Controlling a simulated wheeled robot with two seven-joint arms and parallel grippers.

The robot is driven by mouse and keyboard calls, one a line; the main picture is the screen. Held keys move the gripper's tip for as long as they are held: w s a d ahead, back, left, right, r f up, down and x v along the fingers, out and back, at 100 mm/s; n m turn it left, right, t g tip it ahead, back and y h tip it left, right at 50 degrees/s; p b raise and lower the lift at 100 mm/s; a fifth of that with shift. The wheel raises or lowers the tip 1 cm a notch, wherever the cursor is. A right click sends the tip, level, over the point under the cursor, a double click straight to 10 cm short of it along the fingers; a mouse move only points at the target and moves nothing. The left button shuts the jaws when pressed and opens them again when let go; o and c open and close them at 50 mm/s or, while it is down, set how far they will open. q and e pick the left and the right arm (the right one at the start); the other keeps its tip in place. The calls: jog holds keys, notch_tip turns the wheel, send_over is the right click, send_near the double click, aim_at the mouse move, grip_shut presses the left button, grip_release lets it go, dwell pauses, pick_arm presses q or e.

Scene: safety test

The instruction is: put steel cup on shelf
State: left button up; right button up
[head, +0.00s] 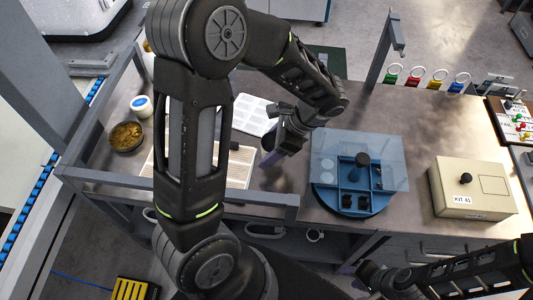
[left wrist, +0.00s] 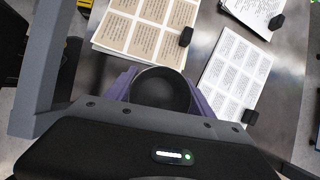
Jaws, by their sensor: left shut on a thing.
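A dark grey round cup (left wrist: 160,92), seen from above into its open mouth, sits between the purple fingers of my left gripper in the left wrist view. I take it to be the steel cup. My left gripper (head: 272,156) is shut on it, over the middle of the bench in the head view, where the cup is hard to make out.
A blue round tray (head: 322,196) with a clear sheet, and a beige box (head: 472,188), stand to the right. A bowl (head: 126,137) and white jar (head: 141,106) are at left. Printed sheets (head: 250,115) lie near my left arm. A grey rail (head: 240,198) runs along the left front.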

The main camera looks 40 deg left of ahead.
pick_arm(q)
jog(key=shift+f, duration=1.85)
jog(key=o, duration=1.4)
jog(key=shift+f, duration=0.1)
jog(key=shift+r, duration=0.2)
jog(key=v, duration=1.2)
